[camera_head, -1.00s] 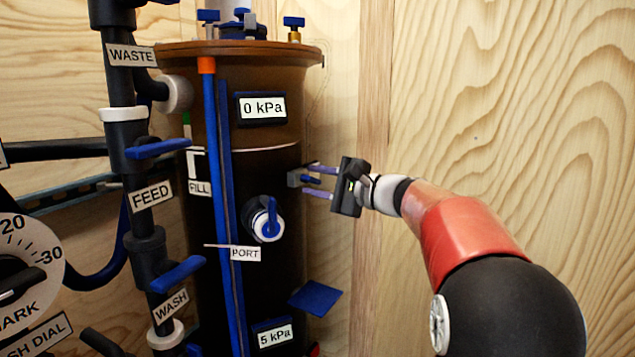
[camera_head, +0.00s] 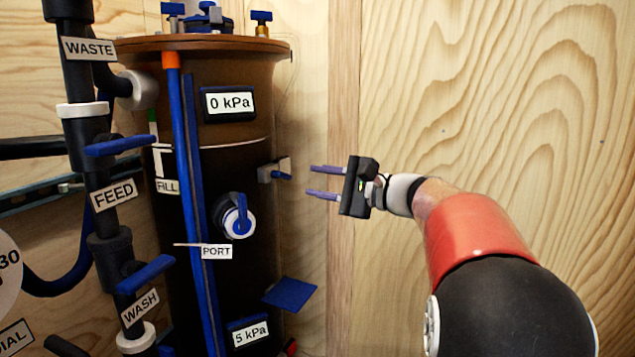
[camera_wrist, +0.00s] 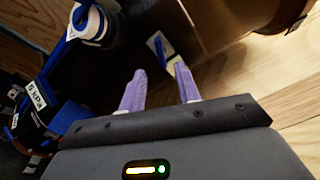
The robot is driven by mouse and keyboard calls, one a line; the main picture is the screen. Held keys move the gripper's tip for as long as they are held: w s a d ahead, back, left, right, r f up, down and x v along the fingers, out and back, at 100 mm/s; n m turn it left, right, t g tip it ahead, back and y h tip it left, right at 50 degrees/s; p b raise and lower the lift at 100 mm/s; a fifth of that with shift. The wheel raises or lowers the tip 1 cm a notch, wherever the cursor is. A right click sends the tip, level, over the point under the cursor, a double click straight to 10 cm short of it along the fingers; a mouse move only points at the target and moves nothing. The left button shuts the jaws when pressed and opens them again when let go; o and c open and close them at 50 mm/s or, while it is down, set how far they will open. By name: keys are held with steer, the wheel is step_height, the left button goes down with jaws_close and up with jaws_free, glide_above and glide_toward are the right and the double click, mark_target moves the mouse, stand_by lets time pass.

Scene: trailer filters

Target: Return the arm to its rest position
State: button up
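My gripper (camera_head: 325,182) is in the head view, right of the dark filter tank (camera_head: 228,165). Its two purple fingers are parted with nothing between them and point left toward the tank. A small fitting with a blue lever (camera_head: 275,171) juts from the tank's right side, a short gap left of the fingertips. In the wrist view, my gripper's fingers (camera_wrist: 158,92) are spread, and the small fitting (camera_wrist: 160,46) shows beyond them. My arm reaches in from the right, bent at the elbow.
A pipe with WASTE, FEED and WASH labels and blue valve handles (camera_head: 145,273) stands left of the tank. A blue-handled port valve (camera_head: 238,216) and a blue flap (camera_head: 290,292) project from the tank. The plywood wall (camera_head: 480,90) fills the right; space before it looks clear.

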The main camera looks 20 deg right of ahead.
steer(key=s+a+f+n+g+h+p, duration=0.2)
steer(key=s+a+f+n+g, duration=0.15)
steer(key=s+a, duration=0.35)
steer(key=s+a+f+n+g+h+p, duration=0.25)
steer(key=s+a+f, duration=0.2)
steer(key=s, duration=0.35)
steer(key=s+d+f+n+h+p, duration=0.1)
steer(key=s+d+f+n+h, duration=0.1)
steer(key=s+f+n+h, duration=0.2)
steer(key=s+d+f+n+g+h, duration=0.1)
steer(key=s+f+n+h, duration=0.3)
steer(key=s, duration=0.7)
steer(key=shift+s+d+f+p, duration=0.3)
steer(key=shift+d+f+p, duration=0.1)
steer(key=shift+d+f, duration=0.45)
steer(key=shift+r, duration=0.15)
